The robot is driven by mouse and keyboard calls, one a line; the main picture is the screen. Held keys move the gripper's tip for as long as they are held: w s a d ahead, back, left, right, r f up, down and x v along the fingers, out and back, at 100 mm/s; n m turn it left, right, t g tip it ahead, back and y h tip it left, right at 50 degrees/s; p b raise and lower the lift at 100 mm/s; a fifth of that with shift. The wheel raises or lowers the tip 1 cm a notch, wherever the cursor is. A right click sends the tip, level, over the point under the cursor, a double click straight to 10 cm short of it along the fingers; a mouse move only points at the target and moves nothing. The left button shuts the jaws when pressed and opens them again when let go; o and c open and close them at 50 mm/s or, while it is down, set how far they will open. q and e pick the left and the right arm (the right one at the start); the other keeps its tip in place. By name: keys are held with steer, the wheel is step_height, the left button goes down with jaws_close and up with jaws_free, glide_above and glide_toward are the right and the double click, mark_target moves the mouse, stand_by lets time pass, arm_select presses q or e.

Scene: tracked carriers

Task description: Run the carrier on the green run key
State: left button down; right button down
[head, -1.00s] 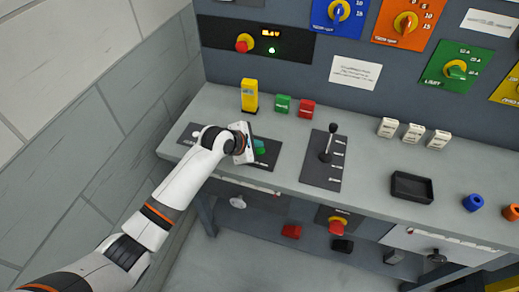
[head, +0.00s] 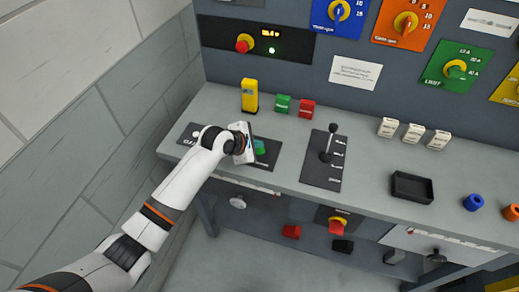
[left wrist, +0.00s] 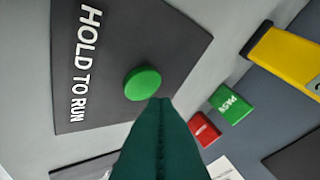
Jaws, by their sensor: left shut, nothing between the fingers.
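The green run key (left wrist: 142,83) is a round button on a dark plate (left wrist: 95,28) lettered HOLD TO RUN in the left wrist view. The plate also shows on the bench in the head view (head: 268,158). My left gripper (left wrist: 161,102) is shut and empty. Its dark green fingertips overlap the key's lower right edge in the wrist view; I cannot tell whether they touch or press it. In the head view my wrist hides much of the plate. I cannot make out a carrier in these frames. My right gripper is not in view.
A yellow block (head: 249,95), a green block (head: 283,103) and a red block (head: 306,109) stand behind the plate. A lever (head: 329,143) stands to the right, then a black tray (head: 412,187). The wall panel has a lit display (head: 270,33) with a green light below it.

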arm_select(q)
steer(key=shift+f, duration=0.15)
steer(key=shift+f, duration=0.25)
steer(key=shift+f, duration=0.6)
stand_by(1.8)
steer(key=shift+r+p, duration=0.1)
steer(key=shift+p, duration=0.2)
stand_by(2.2)
steer(key=shift+r+p, duration=0.9)
steer(key=shift+p, duration=0.25)
step_height(320, 180, up, 5)
steer(key=p, duration=0.6)
steer(key=shift+r, duration=0.1)
